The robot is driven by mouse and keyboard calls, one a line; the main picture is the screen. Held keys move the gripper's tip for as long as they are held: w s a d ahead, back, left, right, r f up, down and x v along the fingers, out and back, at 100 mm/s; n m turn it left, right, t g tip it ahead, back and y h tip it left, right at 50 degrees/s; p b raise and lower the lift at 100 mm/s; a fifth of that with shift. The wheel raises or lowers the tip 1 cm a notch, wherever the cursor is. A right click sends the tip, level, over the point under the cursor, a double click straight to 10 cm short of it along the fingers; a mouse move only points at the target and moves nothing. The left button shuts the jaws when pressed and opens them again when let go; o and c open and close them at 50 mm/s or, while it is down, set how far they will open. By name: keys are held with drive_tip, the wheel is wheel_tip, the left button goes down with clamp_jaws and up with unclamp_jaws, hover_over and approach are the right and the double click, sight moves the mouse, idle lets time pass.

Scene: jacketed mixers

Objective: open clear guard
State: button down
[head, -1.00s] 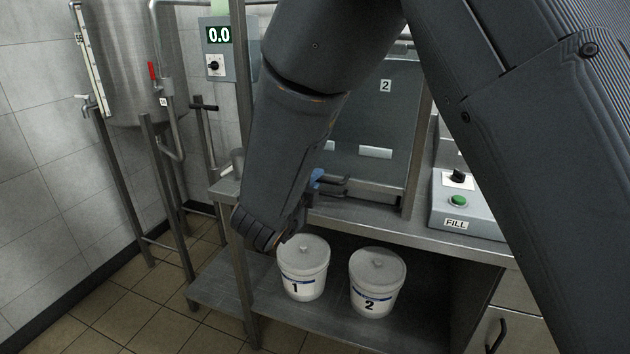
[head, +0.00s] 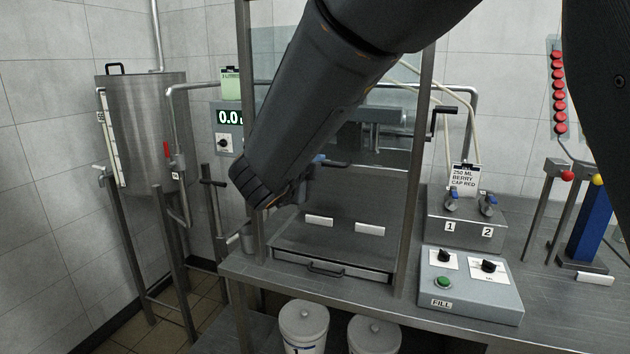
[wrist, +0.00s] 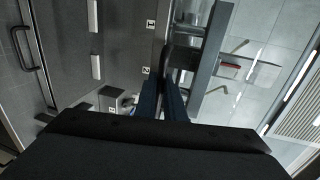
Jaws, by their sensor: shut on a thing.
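The clear guard (head: 280,42) is a see-through panel between two metal posts above the grey mixer cabinet. It stands raised, with its lower edge well above the drawer. Its dark handle (head: 340,164) sticks out at that lower edge. My gripper (head: 318,162) has blue fingertips and is at the handle, partly hidden behind my arm. In the wrist view, my blue fingers (wrist: 171,98) are closed together on the dark handle (wrist: 180,57). Much of the guard is hidden by my arm.
A drawer (head: 325,270) with a bar handle lies below. A fill panel (head: 470,285) with a green button and a two-valve box (head: 465,218) stand to the right. Two white pails (head: 303,322) sit on the lower shelf. A steel tank (head: 145,130) stands left.

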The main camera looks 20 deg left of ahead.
drive_tip(key=shift+r+p, duration=0.6)
drive_tip(key=shift+r, duration=1.1)
drive_tip(key=c, duration=1.8)
unclamp_jaws()
drive_tip(key=shift+c, duration=0.2)
drive_tip(key=b+v, duration=0.2)
drive_tip(key=v, duration=0.5)
drive_tip(key=shift+s, duration=0.4)
drive_tip(key=shift+a, duration=0.1)
